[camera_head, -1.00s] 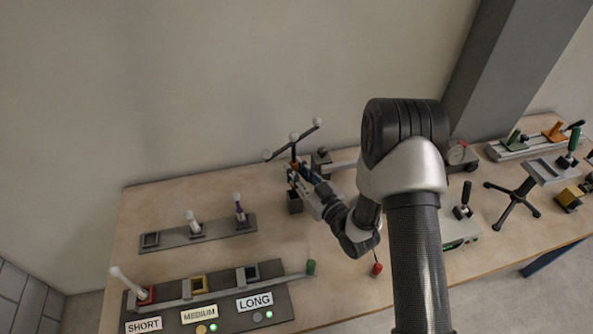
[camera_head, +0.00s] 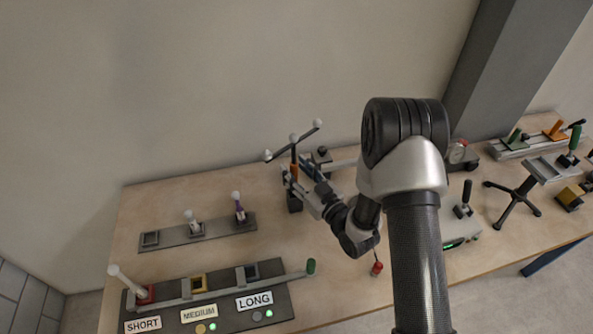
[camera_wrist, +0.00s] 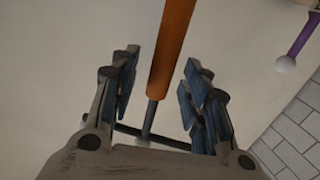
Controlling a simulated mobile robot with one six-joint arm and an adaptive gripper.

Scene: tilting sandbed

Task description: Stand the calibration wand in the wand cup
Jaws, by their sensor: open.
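The calibration wand stands upright in the head view, with an orange handle (camera_head: 294,171) below a dark crossbar that carries white balls. A dark square cup (camera_head: 294,203) sits directly under it; my gripper partly hides the wand's lower end, so I cannot see how deep it sits. My gripper (camera_head: 301,181) is beside the handle, on its right. In the wrist view the fingers (camera_wrist: 158,78) are spread wide, and the orange handle (camera_wrist: 172,40) runs between them with a visible gap on each side.
A grey rack (camera_head: 175,238) with two small ball-topped pins stands to the left. A front panel labelled SHORT, MEDIUM and LONG (camera_head: 230,313) holds a long bar. A red-topped stick (camera_head: 376,268) stands near my arm. A grey instrument and several fixtures fill the right side.

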